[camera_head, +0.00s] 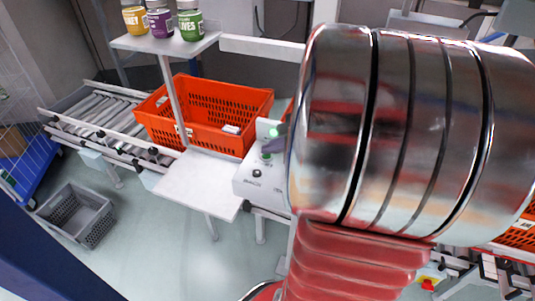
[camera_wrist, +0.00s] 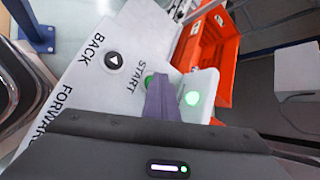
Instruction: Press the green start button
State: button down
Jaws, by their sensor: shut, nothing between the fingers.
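The green start button (camera_wrist: 149,80) sits beside the word START on a white control box (camera_wrist: 140,20) in the wrist view. My gripper (camera_wrist: 161,82) is shut and empty, its purple fingers reaching over the box right beside the button and hiding part of it. I cannot tell whether the tips touch it. In the head view, the green button (camera_head: 266,157) shows on top of the control box (camera_head: 245,182), with my purple gripper tip (camera_head: 277,146) just above and right of it. My arm hides the right part of the box.
A black BACK button (camera_wrist: 113,60) lies near the start button. A lit green lamp (camera_wrist: 193,98) stands on a raised block at the other side of my fingers. An orange tote (camera_head: 225,105) is on the conveyor behind. Jars (camera_head: 160,22) stand on a shelf above.

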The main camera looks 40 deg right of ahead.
aim_at(269, 158)
jog(key=shift+r, duration=0.85)
jog(key=shift+r, duration=0.15)
notch_tip(269, 158, up, 5)
jog(key=shift+f, duration=0.15)
dwell(0.4)
jog(key=shift+a, duration=0.1)
dwell(0.6)
